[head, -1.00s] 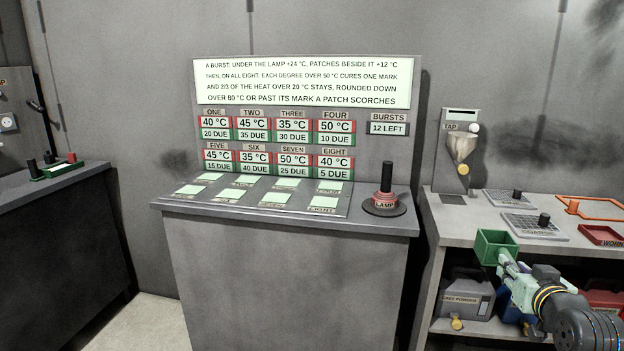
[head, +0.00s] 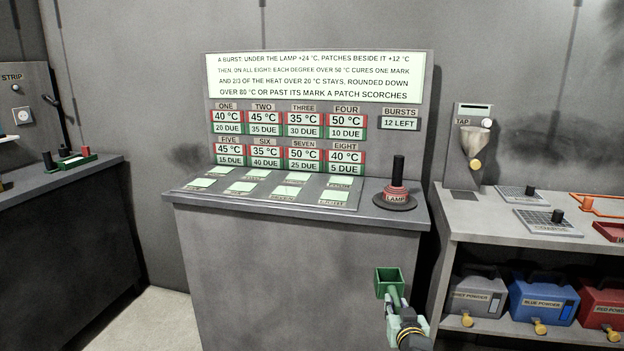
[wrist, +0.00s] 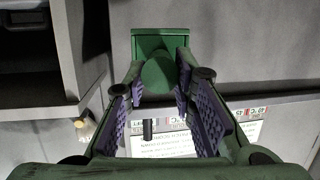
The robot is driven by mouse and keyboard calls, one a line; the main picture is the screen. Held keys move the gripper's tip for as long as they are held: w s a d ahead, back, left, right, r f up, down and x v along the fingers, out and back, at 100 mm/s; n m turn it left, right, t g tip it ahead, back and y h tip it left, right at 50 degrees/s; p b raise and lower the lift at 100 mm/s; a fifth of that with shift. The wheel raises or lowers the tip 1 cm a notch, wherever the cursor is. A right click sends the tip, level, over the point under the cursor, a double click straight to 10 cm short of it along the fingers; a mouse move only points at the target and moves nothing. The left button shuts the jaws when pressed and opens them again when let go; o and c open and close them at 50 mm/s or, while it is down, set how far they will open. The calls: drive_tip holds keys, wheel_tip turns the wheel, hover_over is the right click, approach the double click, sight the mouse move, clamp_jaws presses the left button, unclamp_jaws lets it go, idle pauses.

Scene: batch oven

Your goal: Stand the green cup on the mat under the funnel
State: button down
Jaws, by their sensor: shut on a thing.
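The green cup (head: 390,280) is a square, open-topped box. My gripper (head: 396,303) is shut on it by its handle side and holds it in the air, in front of the lamp console's right side and left of the right bench. In the wrist view, the cup (wrist: 161,40) is beyond the fingertips and the gripper (wrist: 158,80) has its pads on either side of a round green part. The funnel (head: 473,142) hangs below the TAP box at the bench's back left. A thin dark patch below it may be the mat; it is hard to make out.
The lamp console (head: 290,260) stands in the middle, with the lamp (head: 397,195) at its right edge. The right bench (head: 480,218) holds grid plates with dark knobs. Grey (head: 478,298), blue (head: 543,300) and red (head: 603,303) powder boxes stand on its lower shelf. A narrow gap separates console and bench.

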drive_tip(key=s+a+f, duration=0.3)
drive_tip(key=a+f, duration=0.4)
drive_tip(key=f, duration=0.2)
drive_tip(key=s+a+f+b, duration=0.1)
drive_tip(key=s+a+f, duration=0.3)
drive_tip(key=a+f, duration=0.3)
drive_tip(key=s+a+f, duration=0.4)
drive_tip(key=a+f, duration=0.4)
drive_tip(key=f, duration=0.4)
drive_tip(key=shift+n+y, duration=0.3)
drive_tip(key=shift+y, duration=0.1)
drive_tip(key=shift+f, duration=0.1)
